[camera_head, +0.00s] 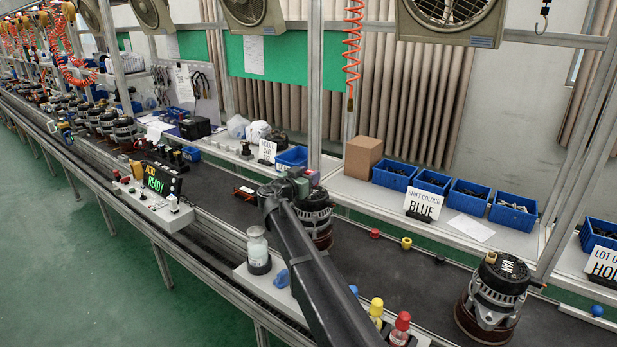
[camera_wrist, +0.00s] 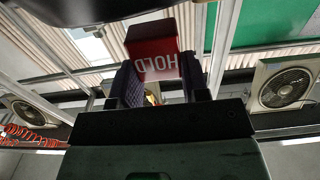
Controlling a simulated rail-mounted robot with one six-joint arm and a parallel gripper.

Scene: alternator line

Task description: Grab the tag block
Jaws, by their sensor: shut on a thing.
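The tag block (camera_wrist: 152,48) is red with a dark red top part and the white word HOLD, which appears upside down in the wrist view. My gripper (camera_wrist: 160,76) has its two dark fingers on either side of the block's lower part and is shut on it. The block sticks out past the fingertips. Behind it in the wrist view are windows, frame posts and fans, with no table surface.
An alternator (camera_head: 492,296) stands on the belt at the right, and another (camera_head: 315,222) stands just behind my wrist. Coloured knobs, such as a yellow one (camera_head: 406,243), dot the belt. A READY display (camera_head: 160,181) stands at the left. Blue bins (camera_head: 467,197) line the back shelf.

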